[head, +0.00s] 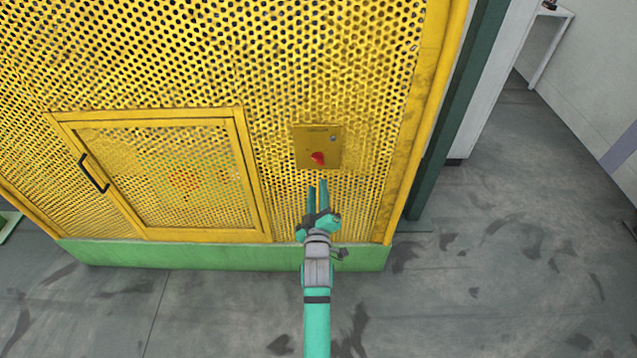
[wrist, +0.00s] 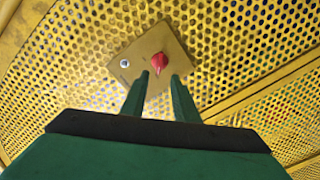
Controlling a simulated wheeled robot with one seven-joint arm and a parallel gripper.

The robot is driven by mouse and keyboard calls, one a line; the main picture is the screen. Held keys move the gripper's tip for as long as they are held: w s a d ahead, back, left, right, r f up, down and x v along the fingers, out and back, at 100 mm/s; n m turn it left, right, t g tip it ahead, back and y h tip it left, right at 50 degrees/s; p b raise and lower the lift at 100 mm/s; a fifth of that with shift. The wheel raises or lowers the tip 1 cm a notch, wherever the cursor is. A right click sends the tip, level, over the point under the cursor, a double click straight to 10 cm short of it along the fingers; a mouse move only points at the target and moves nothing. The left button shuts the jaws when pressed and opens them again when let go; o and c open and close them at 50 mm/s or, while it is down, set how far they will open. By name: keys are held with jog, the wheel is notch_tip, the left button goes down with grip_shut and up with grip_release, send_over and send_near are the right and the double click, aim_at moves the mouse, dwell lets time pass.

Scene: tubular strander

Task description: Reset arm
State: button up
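My gripper (head: 318,190) is in front of the yellow perforated guard, just below a small yellow panel (head: 305,149) with a red knob (head: 318,158). In the wrist view my gripper (wrist: 164,80) shows two green fingers standing apart with a gap between them. The red knob (wrist: 159,63) appears beyond the fingertips, between them in the picture. Nothing is held between the fingers. I cannot tell how far the fingertips are from the knob. My arm reaches up from the bottom of the head view.
The yellow mesh guard (head: 270,60) fills the space ahead, on a green base (head: 220,256). A framed mesh door (head: 160,175) with a black handle (head: 94,174) is at left. A dark green post (head: 450,110) stands at right. Grey floor (head: 510,260) is open at right.

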jog(key=shift+a, duration=0.1)
jog(key=s+a+f+m+g, duration=0.1)
jog(key=s+a+f+m, duration=0.2)
jog(key=s, duration=1)
jog(key=s+f+m, duration=0.3)
jog(key=s+f, duration=0.3)
jog(key=s, duration=0.6)
jog(key=s+d+r+m, duration=0.1)
jog(key=s+r, duration=0.2)
jog(key=s, duration=0.9)
jog(key=s+d+r+m+g, duration=0.1)
jog(key=s+r, duration=0.3)
jog(key=s, duration=0.8)
jog(key=shift+s+d+m+g, duration=0.35)
jog(key=shift+d+m, duration=0.25)
jog(key=shift+d, duration=0.2)
jog(key=shift+w, duration=0.1)
jog(key=shift+o, duration=0.3)
jog(key=shift+s, duration=0.2)
